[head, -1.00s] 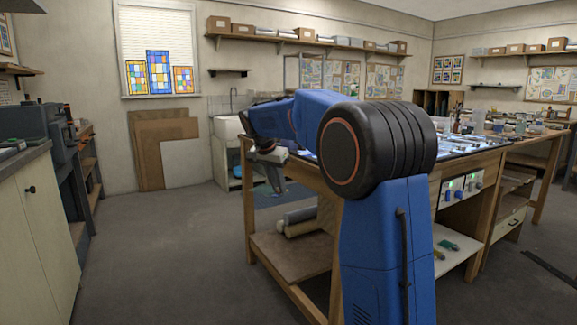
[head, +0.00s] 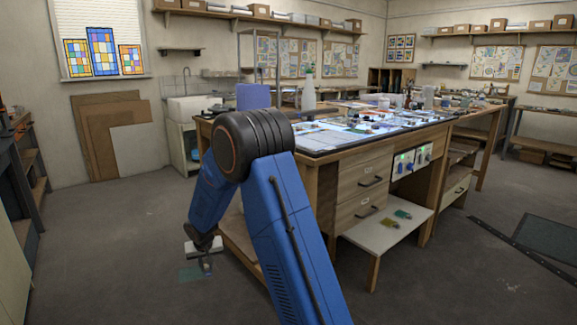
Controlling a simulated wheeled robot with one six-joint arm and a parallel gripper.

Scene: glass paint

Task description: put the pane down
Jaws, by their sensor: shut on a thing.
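The pane (head: 189,274) is a small, see-through, teal-green sheet low in the head view, left of the workbench. My gripper (head: 206,267) is small in the picture, pointing down at the end of my blue arm, and is shut on the pane near its right side. The pane is seen against the grey floor; I cannot tell how high it is above it. The fingertips are too small to see in detail.
The workbench (head: 316,155), with glass pieces and a white bottle (head: 309,90) on top, stands right of my gripper. Its low white shelf (head: 377,235) holds small green and yellow things. A dark strip (head: 520,255) lies on the floor at right. Floor at left is clear.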

